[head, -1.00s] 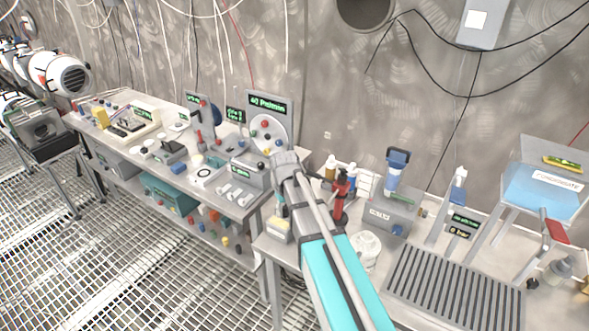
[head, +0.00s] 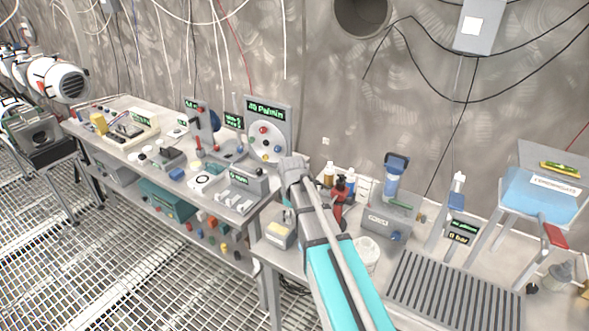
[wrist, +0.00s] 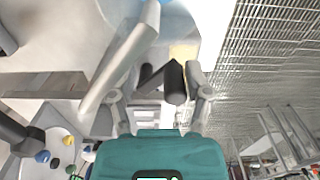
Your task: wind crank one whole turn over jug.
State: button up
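In the wrist view my gripper (wrist: 158,88) has its two grey fingers spread wide. A black cylindrical handle (wrist: 174,82) lies between them, closer to the right finger, with space on the left; it looks like the crank's handle. In the head view my gripper is mostly hidden behind my teal and grey arm, over the near bench beside a small box with a yellow top (head: 280,232). A white round container (head: 366,253), perhaps the jug, stands just right of my arm. I cannot tell whether it is under the crank.
A blue tank (head: 543,195) is at far right. A wheel panel with coloured knobs (head: 268,130) stands behind on the left bench. Grated floor lies left.

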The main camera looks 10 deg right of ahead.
jog(key=shift+w+d+r+n, duration=0.15)
jog(key=shift+d+n, duration=0.1)
jog(key=shift+n, duration=0.35)
jog(key=shift+w+d+f+n, duration=0.1)
jog(key=shift+d+n, duration=0.1)
jog(key=shift+n, duration=0.4)
notch_tip(320, 180, up, 16)
jog(key=w+n+p, duration=0.2)
jog(key=n+p, duration=0.2)
jog(key=p, duration=1.2)
jog(key=shift+w+d+n, duration=0.25)
jog(key=shift+w+n, duration=0.1)
jog(key=shift+n, duration=0.05)
jog(key=s+m, duration=0.1)
jog(key=m, duration=0.2)
jog(key=s+a+f+m+b, duration=0.1)
jog(key=m, duration=0.1)
jog(key=s+a+m, duration=0.1)
jog(key=m, duration=0.2)
jog(key=shift+s+f+m, duration=0.15)
jog(key=shift+f+m, duration=0.1)
jog(key=shift+m, duration=0.05)
jog(key=shift+f+b, duration=0.15)
jog(key=shift+b, duration=0.2)
